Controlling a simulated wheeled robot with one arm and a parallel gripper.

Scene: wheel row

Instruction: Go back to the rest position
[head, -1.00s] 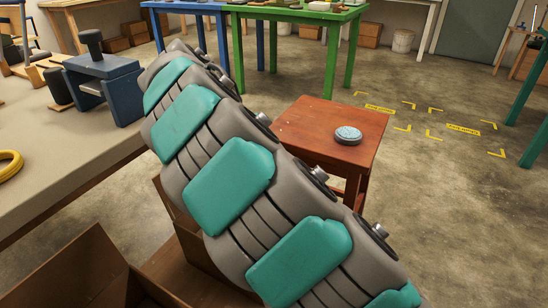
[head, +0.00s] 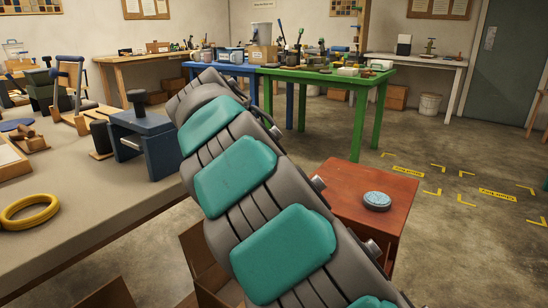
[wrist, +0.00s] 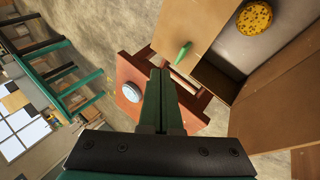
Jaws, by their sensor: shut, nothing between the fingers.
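My gripper (wrist: 163,98) shows in the wrist view with its two dark green fingers together and nothing between them. It points toward a red-brown stool (wrist: 128,72) and an open cardboard box (wrist: 180,22); I cannot tell its height above them. My grey and teal arm crosses the middle of the head view, and the gripper is not visible there. The stool (head: 350,190) stands to the right of the arm with a round blue-grey tin (head: 377,201) on top. The tin also shows in the wrist view (wrist: 132,92).
A yellow spotted round thing (wrist: 254,18) lies in the box. A workbench (head: 90,215) at left bears a yellow ring (head: 30,211) and a blue block-like fixture (head: 145,140). Green (head: 330,75) and blue tables stand behind.

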